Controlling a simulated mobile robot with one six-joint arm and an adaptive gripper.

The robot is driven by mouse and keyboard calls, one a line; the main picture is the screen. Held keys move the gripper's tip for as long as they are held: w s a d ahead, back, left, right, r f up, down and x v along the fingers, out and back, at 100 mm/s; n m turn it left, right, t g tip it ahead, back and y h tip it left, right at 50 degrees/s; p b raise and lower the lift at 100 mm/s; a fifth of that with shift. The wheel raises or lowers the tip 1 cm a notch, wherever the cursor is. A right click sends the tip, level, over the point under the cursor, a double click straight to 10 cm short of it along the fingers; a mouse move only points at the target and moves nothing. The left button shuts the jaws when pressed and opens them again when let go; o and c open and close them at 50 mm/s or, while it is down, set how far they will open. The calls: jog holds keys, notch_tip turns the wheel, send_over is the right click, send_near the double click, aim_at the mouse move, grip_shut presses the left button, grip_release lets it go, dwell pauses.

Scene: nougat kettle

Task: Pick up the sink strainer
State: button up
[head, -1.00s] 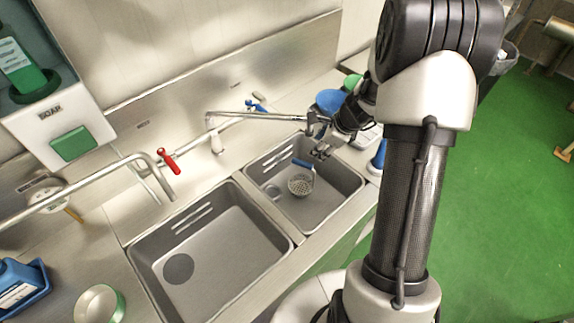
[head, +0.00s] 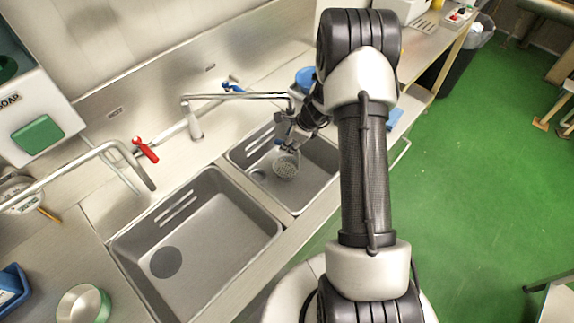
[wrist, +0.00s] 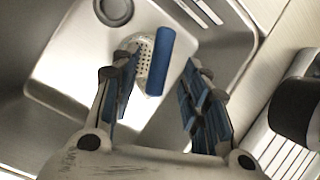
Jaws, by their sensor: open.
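The sink strainer is a round perforated metal bowl with a blue handle. In the head view the strainer (head: 286,166) lies in the right-hand sink basin (head: 318,178), with its handle mostly hidden by my gripper. In the wrist view the strainer (wrist: 146,62) shows its perforated part and its blue handle, just beyond and between my fingertips. My gripper (wrist: 160,80) is open, with blue-padded fingers either side of the handle line. In the head view my gripper (head: 289,148) is low over the right basin, above the strainer. I cannot tell whether it touches it.
A tap spout (head: 235,96) reaches over the right basin beside my arm. The left basin (head: 205,240) is empty. A divider separates the basins. A drain (wrist: 115,10) shows near the strainer. A red tap handle (head: 145,150) stands at the back.

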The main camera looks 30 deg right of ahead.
jog(key=x, duration=0.4)
jog(key=shift+f+b, duration=0.1)
jog(key=shift+b, duration=0.3)
jog(key=shift+c, duration=0.4)
grip_shut()
